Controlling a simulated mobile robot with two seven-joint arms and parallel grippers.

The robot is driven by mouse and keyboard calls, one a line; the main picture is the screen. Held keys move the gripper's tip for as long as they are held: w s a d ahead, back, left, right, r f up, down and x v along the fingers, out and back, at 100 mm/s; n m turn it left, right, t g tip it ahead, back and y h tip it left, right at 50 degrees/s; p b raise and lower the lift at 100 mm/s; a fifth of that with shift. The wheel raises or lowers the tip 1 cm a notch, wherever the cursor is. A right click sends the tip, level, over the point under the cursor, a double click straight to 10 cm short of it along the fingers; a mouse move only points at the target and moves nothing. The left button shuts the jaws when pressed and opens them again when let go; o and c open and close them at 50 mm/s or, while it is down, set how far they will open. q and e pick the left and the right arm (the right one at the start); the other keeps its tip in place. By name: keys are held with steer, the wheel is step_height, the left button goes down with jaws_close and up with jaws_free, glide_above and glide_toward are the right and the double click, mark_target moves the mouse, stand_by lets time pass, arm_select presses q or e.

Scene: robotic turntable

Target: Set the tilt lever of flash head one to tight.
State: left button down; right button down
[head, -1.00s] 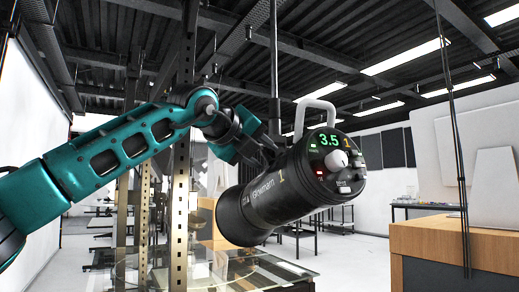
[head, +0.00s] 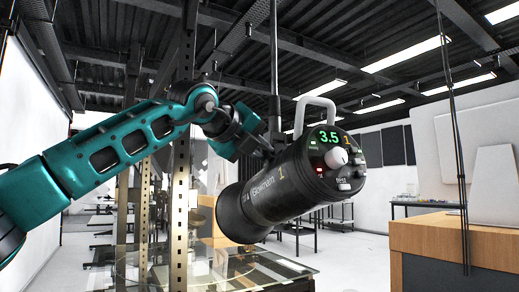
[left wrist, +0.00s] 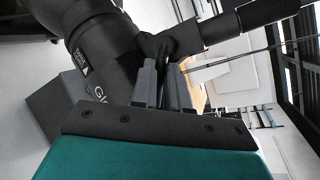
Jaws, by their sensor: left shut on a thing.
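Flash head one (head: 290,190) is a black cylinder hanging from a vertical pole, with a yellow "1", a green "3.5" readout and a grey handle on top. It points down to the left. My left gripper (head: 264,146) is at its upper left side, by the mount under the pole. In the left wrist view, the fingers of my left gripper (left wrist: 163,85) are shut on the dark tilt lever (left wrist: 163,62), which is mostly hidden between them. The flash head's body (left wrist: 105,50) shows beside them. The lever's tight mark cannot be seen. My right gripper is out of view.
A glass-topped table (head: 270,268) lies below the flash head. A wooden desk (head: 440,238) and a thin dark stand (head: 459,150) are at the right.

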arm_select(q)
steer(key=shift+r, duration=0.25)
steer(key=n+g+p, duration=0.1)
steer(key=p, duration=0.1)
steer(key=r+n+g+p, duration=0.1)
steer(key=p, duration=0.1)
steer(key=shift+r, duration=0.25)
steer(key=shift+r+n+g+h+p, duration=0.15)
steer(key=shift+n+g+h+p, duration=0.3)
steer(key=shift+p, duration=0.6)
steer(key=shift+n+g, duration=0.25)
steer(key=shift+g, duration=0.1)
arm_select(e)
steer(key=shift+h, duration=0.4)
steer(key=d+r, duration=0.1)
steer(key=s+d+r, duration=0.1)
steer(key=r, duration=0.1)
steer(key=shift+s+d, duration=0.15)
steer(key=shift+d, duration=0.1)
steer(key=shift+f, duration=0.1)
